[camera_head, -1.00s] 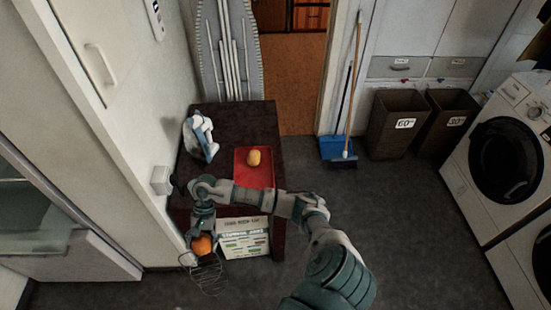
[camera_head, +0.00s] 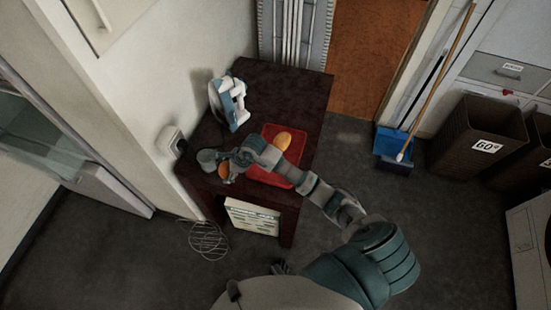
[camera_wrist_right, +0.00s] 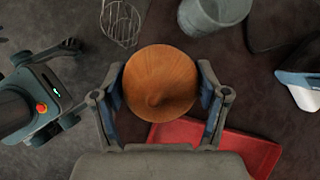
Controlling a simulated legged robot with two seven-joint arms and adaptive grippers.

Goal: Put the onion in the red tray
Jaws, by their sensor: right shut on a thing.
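My right gripper (camera_head: 227,176) is shut on a round orange-brown onion (camera_head: 223,171). In the right wrist view the onion (camera_wrist_right: 160,82) sits between the two fingers of the right gripper (camera_wrist_right: 163,88). In the head view it appears over the dark table, just left of the red tray (camera_head: 295,153). The tray also shows in the wrist view (camera_wrist_right: 255,150), behind and below the gripper. My right arm covers part of the tray. A yellow-orange oval item (camera_head: 283,141) lies in the tray. I cannot make out my left gripper's jaws.
A white and blue iron (camera_head: 230,103) stands on the dark table (camera_head: 275,90) behind the tray. A wall and socket (camera_head: 171,141) border the table's left side.

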